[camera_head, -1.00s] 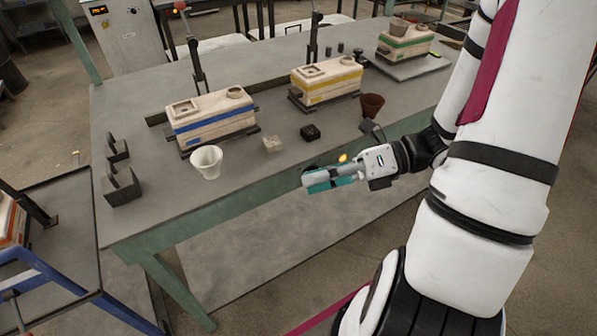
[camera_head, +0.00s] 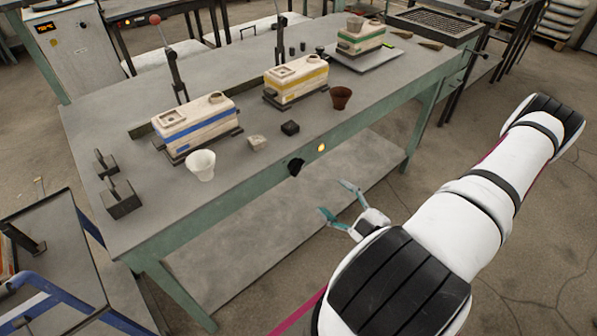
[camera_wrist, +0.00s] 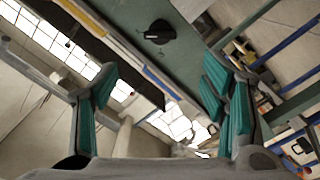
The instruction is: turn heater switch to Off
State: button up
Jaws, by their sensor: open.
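The heater switch is a black rotary knob (camera_head: 295,167) on the green front edge of the workbench (camera_head: 255,180). A lit amber lamp (camera_head: 321,147) is just right of it. In the wrist view the knob (camera_wrist: 159,31) is at the top centre, with a pale pointer mark on its left side. My gripper (camera_head: 337,203) is in front of the bench edge, below and right of the knob, apart from it. Its teal fingers are spread and empty, and they also show in the wrist view (camera_wrist: 165,95) with the knob beyond their tips.
On the bench are a blue-striped mould (camera_head: 198,125), a yellow-striped mould (camera_head: 297,80), a white cup (camera_head: 202,165), a brown cup (camera_head: 341,97) and small blocks. A lower shelf (camera_head: 250,240) lies under the bench. Open floor is at the right.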

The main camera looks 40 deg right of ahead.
aim_at(299, 169)
jog(key=w, duration=1.3)
jog(key=shift+w+a, duration=0.25)
jog(key=c, duration=1.1)
